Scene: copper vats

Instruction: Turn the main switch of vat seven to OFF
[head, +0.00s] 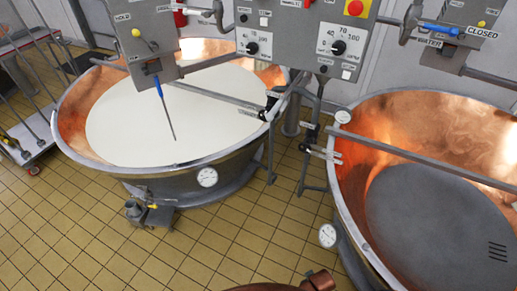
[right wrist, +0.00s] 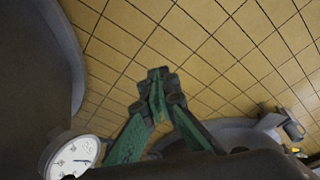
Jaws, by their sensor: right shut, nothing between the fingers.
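A grey control panel (head: 298,40) hangs at the top of the head view, cut by the frame edge. It carries a red round control on a yellow plate (head: 355,8), a left black dial (head: 252,48) and a right black dial (head: 338,47). I cannot read a vat number, nor tell which control is the main switch. A left copper vat (head: 75,105) full of white liquid and a right copper vat (head: 430,120) with a grey bottom stand below. My right gripper (right wrist: 157,82), with green fingers, is shut and empty above the tiled floor. My left gripper is not in view.
Grey boxes with blue-handled parts flank the panel, one at left (head: 145,40) and one with a CLOSED label (head: 482,33) at right. Bars cross both vats. A round gauge (right wrist: 72,158) is close to my right gripper. Tiled floor (head: 245,225) lies open between the vats.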

